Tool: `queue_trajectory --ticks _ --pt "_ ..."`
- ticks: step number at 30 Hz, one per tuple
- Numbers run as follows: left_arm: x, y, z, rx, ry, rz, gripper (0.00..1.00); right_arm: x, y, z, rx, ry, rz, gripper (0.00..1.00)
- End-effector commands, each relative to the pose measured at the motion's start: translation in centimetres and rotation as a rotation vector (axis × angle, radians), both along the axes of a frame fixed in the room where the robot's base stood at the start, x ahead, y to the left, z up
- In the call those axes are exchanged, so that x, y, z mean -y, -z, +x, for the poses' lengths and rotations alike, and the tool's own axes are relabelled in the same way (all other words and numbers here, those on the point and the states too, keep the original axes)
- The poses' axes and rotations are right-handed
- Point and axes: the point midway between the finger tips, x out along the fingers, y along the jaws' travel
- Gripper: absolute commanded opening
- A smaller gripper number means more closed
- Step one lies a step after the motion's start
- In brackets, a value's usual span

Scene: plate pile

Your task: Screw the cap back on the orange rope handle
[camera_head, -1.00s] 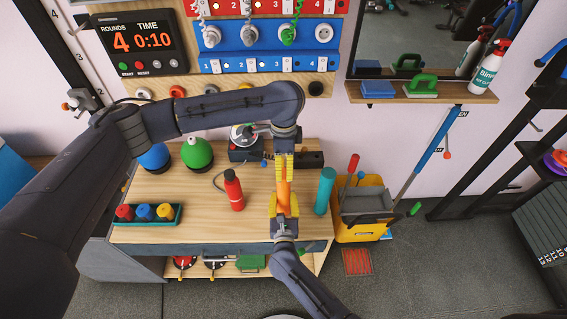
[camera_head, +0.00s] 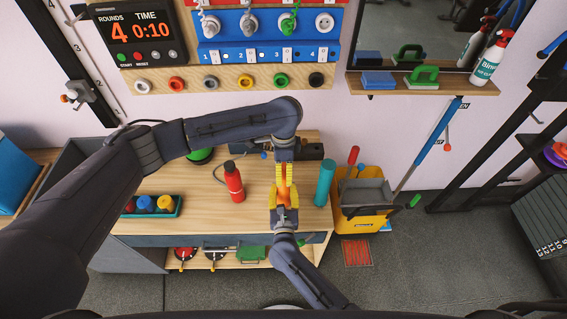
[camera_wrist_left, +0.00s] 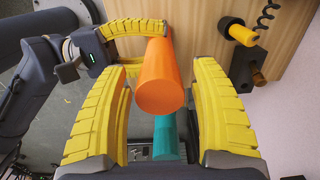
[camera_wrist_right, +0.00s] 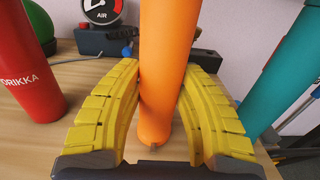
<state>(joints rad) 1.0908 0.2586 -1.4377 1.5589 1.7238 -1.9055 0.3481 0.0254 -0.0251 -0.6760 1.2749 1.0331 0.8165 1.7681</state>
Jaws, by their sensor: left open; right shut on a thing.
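The orange handle (camera_wrist_right: 163,70) is a smooth cylinder over the bench. My right gripper (camera_wrist_right: 160,125) is shut on it near its lower end in the right wrist view. The left wrist view shows the handle's round end (camera_wrist_left: 160,93) pointing at my left gripper (camera_wrist_left: 158,65), whose yellow fingers are open on both sides of it. In the head view the left gripper (camera_head: 283,178) comes down from above and the right one (camera_head: 284,208) up from below, with the handle (camera_head: 284,188) mostly hidden between them. I cannot make out a separate cap.
A red bottle (camera_head: 233,184) stands left of the grippers on the wooden bench (camera_head: 205,214), a teal cylinder (camera_head: 325,184) close on the right. A tray (camera_head: 165,214) of coloured bottles is at the left. A yellow bucket (camera_head: 360,225) stands right of the bench.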

Motion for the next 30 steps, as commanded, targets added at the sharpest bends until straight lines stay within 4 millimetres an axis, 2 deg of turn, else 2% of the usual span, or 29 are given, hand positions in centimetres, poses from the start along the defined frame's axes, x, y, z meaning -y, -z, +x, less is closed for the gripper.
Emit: queue_trajectory --ticks 6,16,30 --pt "-0.02 0.83 0.01 0.0 0.0 0.001 0.64 0.07 0.19 -0.06 -0.003 0.0 -0.001 0.0" --pt "-0.01 0.89 0.01 0.0 0.001 0.001 0.63 0.07 0.19 -0.07 -0.003 0.0 -0.001 0.0" --pt "0.0 0.88 -0.02 0.0 0.001 0.0 0.09 0.07 0.19 -0.07 -0.003 0.0 -0.001 0.0"
